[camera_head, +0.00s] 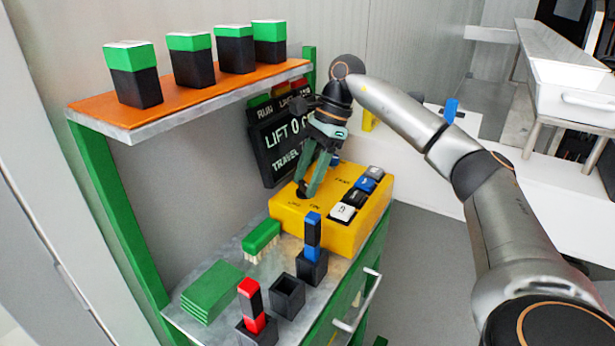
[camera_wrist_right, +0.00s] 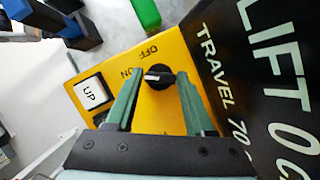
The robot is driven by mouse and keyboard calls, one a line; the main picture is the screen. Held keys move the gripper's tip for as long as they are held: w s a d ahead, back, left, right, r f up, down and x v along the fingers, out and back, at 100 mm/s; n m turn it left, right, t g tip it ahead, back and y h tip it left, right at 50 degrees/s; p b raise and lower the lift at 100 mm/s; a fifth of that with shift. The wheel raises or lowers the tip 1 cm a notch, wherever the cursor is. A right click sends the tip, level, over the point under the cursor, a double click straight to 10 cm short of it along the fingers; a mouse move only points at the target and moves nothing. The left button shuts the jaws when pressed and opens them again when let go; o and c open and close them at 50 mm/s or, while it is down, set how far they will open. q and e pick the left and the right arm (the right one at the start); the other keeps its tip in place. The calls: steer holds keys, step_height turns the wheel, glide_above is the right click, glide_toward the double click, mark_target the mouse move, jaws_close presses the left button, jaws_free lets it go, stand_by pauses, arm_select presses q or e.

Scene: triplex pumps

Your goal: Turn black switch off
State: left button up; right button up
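The black switch (camera_wrist_right: 159,77) is a round knob with a white mark on the yellow control box (camera_wrist_right: 110,70). The mark points left, toward the ON label; the OFF label is above it in the right wrist view. My right gripper (camera_wrist_right: 158,78) is open, one finger on each side of the knob, with small gaps seeming to show. My left gripper is not in view.
A black display (camera_head: 285,140) stands close behind the box. White, black and blue buttons, including a white UP button (camera_wrist_right: 91,94), are beside the knob. An orange shelf (camera_head: 190,98) with several green-topped black blocks is left. Black holders, a brush (camera_head: 262,237) and green plates (camera_head: 212,290) lie in front.

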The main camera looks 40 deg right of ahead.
jaws_close()
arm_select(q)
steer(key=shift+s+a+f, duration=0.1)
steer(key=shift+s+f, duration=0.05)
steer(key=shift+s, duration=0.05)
